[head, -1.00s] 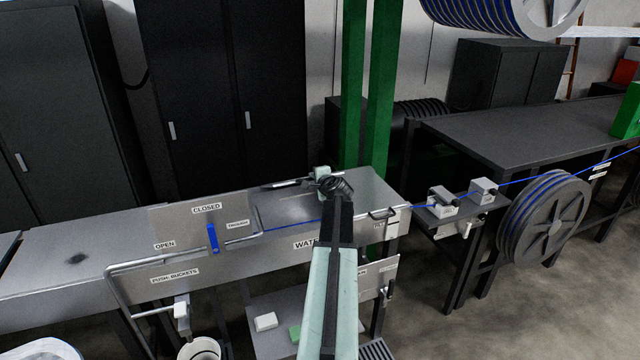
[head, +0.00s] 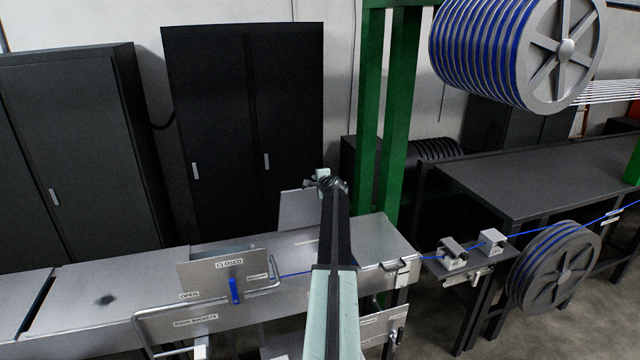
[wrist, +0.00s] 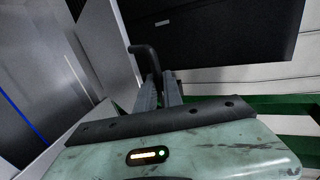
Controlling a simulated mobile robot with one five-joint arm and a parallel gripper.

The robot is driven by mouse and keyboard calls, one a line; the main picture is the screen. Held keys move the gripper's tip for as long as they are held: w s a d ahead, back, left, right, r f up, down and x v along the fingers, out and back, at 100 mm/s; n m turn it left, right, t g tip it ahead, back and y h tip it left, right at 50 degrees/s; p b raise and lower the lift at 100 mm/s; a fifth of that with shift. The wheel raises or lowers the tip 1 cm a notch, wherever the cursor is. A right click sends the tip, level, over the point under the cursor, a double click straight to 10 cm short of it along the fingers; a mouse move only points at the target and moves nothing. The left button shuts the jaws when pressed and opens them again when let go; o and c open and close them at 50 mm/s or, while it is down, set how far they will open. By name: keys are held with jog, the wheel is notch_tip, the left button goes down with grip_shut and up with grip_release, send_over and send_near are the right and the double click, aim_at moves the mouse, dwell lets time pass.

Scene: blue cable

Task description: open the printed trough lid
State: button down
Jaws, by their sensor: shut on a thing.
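The grey trough lid (head: 297,211) stands steeply tilted up above the far side of the metal trough (head: 370,235) in the head view. My gripper (head: 323,182) is at its raised upper edge. In the wrist view my gripper (wrist: 160,90) is shut on a dark bent handle (wrist: 145,52), and a grey panel (wrist: 95,45) that looks like the lid is beside it. The blue cable (head: 293,273) runs along the trough; it also shows in the wrist view (wrist: 20,116). My arm hides part of the trough.
A panel marked CLOSED and OPEN with a blue lever (head: 234,290) stands at the trough's front. Dark cabinets (head: 245,130) are behind, and a green post (head: 400,120) is right of my gripper. Cable reels (head: 555,265) and a dark bench (head: 510,180) are at right.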

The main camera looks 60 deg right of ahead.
dwell(0.3)
jog(key=c, duration=1.5)
grip_release()
